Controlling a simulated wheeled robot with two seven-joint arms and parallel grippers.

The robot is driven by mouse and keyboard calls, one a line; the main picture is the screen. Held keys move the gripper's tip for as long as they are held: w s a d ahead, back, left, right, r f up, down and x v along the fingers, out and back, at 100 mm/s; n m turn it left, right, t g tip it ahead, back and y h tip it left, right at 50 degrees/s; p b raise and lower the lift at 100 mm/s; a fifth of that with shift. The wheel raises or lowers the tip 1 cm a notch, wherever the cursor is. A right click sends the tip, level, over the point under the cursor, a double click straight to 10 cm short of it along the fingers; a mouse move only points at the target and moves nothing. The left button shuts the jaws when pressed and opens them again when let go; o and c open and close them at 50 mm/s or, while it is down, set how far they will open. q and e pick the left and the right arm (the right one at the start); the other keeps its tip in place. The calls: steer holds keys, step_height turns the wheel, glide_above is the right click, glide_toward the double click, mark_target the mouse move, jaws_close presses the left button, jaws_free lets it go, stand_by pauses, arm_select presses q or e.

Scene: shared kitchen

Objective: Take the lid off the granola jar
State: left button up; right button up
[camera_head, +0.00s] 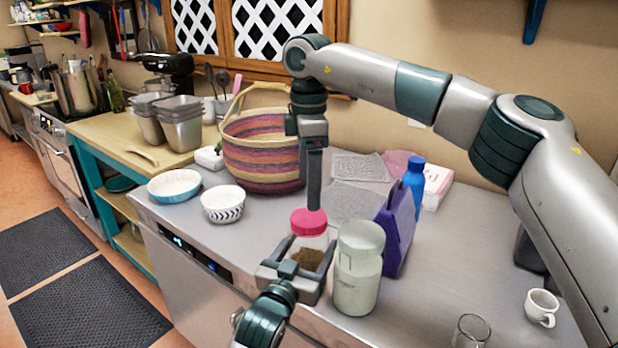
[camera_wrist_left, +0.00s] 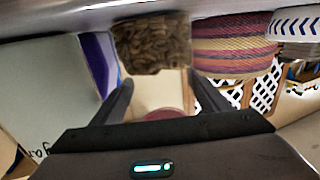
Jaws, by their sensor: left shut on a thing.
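The granola jar (camera_head: 308,258) is clear, with brown granola in its lower part and a pink lid (camera_head: 309,223) on its top. It stands upright near the counter's front edge. My left gripper (camera_head: 300,262) is shut on the jar's sides. In the left wrist view, which is upside down, the granola jar (camera_wrist_left: 152,45) is between the two fingers, with part of the pink lid (camera_wrist_left: 165,114) at the bottom. My right gripper (camera_head: 314,205) points straight down at the lid, its fingers seen edge-on. I cannot tell whether they grip the lid.
A large pale jar (camera_head: 358,268) stands close to the granola jar's right. Behind it are a purple holder (camera_head: 398,225) and a blue bottle (camera_head: 414,175). A woven basket (camera_head: 262,150) and two bowls stand back left. A white cup (camera_head: 541,307) and a glass (camera_head: 470,331) are front right.

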mark_target(309, 216)
steer(key=shift+f, duration=3.7)
